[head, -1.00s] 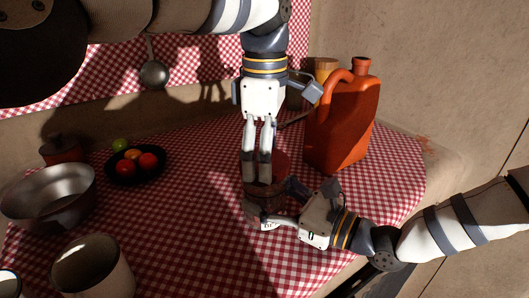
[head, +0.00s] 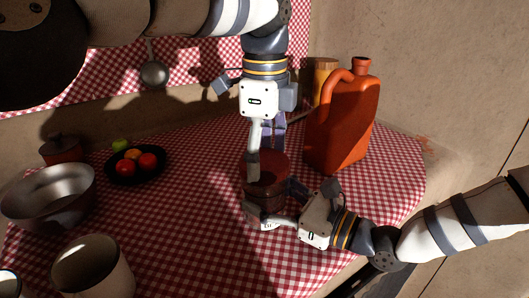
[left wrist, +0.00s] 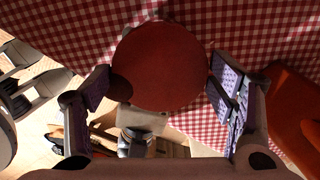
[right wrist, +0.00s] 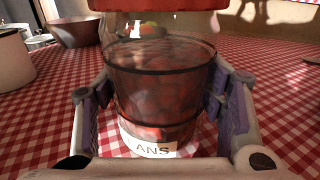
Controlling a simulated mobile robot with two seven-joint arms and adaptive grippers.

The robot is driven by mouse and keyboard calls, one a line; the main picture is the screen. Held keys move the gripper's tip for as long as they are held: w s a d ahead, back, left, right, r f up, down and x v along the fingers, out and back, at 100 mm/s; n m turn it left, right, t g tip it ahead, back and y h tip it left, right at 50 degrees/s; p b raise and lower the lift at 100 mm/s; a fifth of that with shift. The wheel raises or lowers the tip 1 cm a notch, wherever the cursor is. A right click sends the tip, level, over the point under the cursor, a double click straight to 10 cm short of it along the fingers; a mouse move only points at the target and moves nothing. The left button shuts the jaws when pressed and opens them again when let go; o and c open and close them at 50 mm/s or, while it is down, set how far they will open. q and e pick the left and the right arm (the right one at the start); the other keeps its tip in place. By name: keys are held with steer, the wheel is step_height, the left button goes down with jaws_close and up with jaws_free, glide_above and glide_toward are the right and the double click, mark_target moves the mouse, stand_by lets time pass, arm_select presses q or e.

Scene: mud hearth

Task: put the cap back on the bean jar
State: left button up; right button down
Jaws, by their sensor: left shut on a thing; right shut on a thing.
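The bean jar (head: 254,208) stands upright on the checked cloth, and its glass body with dark red beans and a label ending in "ANS" fills the right wrist view (right wrist: 160,85). My right gripper (head: 280,208) is shut around the jar's sides from the right. The round red cap (head: 270,165) is over the jar's mouth, and shows as a full disc in the left wrist view (left wrist: 160,68). My left gripper (head: 264,158) points down and is shut on the cap's edges.
An orange jerrycan (head: 338,130) stands close behind right, beside a wooden-looking container (head: 322,75). A black plate (head: 120,175) of fruit, a metal bowl (head: 50,195) and a pale cup (head: 92,268) are on the left. The cloth left of the jar is clear.

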arm_select(q)
steer(key=o, duration=1.3)
steer(key=shift+f, duration=0.1)
steer(key=shift+c, duration=0.2)
steer(key=shift+r, duration=2.3)
steer(key=shift+c, duration=0.3)
